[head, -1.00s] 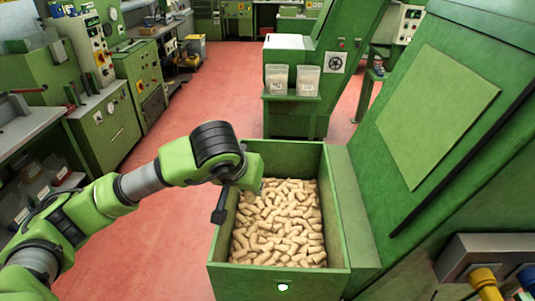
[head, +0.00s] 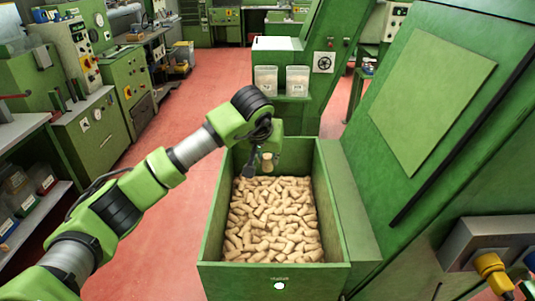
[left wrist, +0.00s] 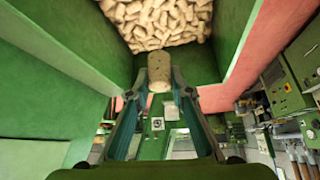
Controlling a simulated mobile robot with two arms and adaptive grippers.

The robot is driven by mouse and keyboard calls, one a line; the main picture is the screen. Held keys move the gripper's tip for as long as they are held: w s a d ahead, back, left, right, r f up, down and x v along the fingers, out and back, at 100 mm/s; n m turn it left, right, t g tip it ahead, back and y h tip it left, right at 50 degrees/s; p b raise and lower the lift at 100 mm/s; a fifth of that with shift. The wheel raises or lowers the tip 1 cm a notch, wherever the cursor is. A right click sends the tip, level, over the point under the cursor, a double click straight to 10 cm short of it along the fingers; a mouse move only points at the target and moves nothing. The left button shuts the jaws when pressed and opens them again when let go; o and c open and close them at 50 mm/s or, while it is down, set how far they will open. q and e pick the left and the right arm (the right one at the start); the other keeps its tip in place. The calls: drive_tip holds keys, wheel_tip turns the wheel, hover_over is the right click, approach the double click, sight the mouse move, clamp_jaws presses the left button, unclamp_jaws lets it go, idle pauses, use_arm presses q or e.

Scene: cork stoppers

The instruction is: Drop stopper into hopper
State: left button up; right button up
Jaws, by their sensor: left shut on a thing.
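The hopper (head: 331,262) is a green open-topped box, filled with a bed of tan cork stoppers (head: 275,222). My left gripper (head: 266,158) is over the far part of the hopper, above the corks. It is shut on one stopper (head: 267,161), which is held clear of the heap. In the left wrist view the held stopper (left wrist: 159,72) sits between the two fingertips (left wrist: 160,90), with the loose corks (left wrist: 160,22) at the top of the picture. My right gripper is not in view.
A large green machine (head: 455,110) with a sloping front stands right of the hopper. Two clear containers (head: 282,80) stand on a shelf behind it. Green machines (head: 95,125) line the left side. The red floor (head: 190,110) is open between.

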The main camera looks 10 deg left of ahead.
use_arm(q)
drive_tip(key=shift+f+b, duration=0.4)
drive_tip(key=shift+f, duration=0.8)
drive_tip(key=o, duration=0.8)
drive_tip(key=shift+r, duration=0.1)
drive_tip(key=v, duration=1.2)
